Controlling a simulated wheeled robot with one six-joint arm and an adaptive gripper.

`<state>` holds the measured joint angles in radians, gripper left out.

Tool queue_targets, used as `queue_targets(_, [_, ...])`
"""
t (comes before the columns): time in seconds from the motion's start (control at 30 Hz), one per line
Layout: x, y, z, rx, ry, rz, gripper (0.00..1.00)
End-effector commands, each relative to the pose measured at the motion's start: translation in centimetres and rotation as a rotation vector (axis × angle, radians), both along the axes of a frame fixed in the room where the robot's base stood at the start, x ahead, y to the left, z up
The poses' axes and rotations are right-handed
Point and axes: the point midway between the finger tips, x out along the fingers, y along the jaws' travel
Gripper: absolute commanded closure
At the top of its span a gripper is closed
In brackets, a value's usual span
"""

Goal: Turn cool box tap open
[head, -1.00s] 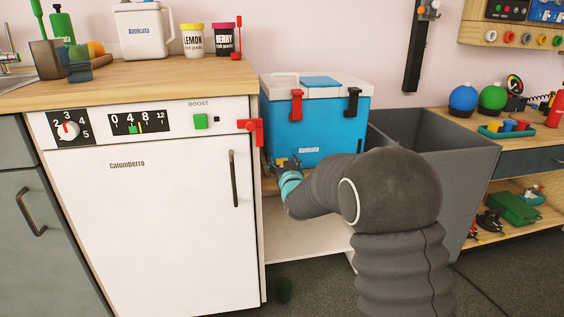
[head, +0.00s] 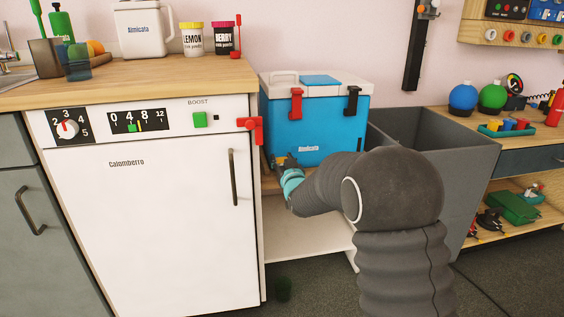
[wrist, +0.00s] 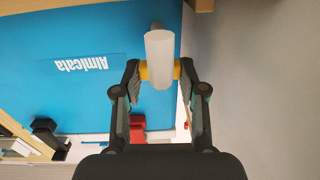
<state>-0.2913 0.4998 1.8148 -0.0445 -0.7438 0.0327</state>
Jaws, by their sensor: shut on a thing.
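The blue cool box (head: 306,122) with a white lid stands on a wooden shelf between the white fridge and a grey bin. Its label appears upside down in the wrist view (wrist: 78,62). A white cylindrical tap part (wrist: 159,62) sticks out of the box's lower front near a corner. My gripper (wrist: 160,71) is shut on it, with a yellow fingertip on each side. In the head view my gripper (head: 287,162) is at the box's lower left front, and the tap is hidden there. I cannot tell whether the tap is open.
The fridge (head: 165,190) with a red lever (head: 251,130) on its right edge stands close left of my gripper. The grey bin (head: 430,140) is to the right. The box has a red latch (head: 296,104) and a black latch (head: 352,102).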

Motion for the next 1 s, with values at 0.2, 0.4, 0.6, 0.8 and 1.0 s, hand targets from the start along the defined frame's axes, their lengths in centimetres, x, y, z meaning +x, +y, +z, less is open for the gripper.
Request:
queue_targets(0.2, [0.14, -0.25, -0.06, -0.002, -0.002, 0.093, 0.94])
queue_targets(0.4, [0.23, -0.4, 0.13, -0.001, 0.0, 0.217, 0.94])
queue_targets(0.6, [0.35, -0.56, 0.42, 0.0, 0.0, 0.349, 0.94])
queue_targets(0.8, [0.51, -0.65, 0.6, 0.001, 0.001, 0.499, 0.94])
queue_targets(1.0, [0.73, -0.8, 0.65, 0.001, 0.001, 0.684, 0.94])
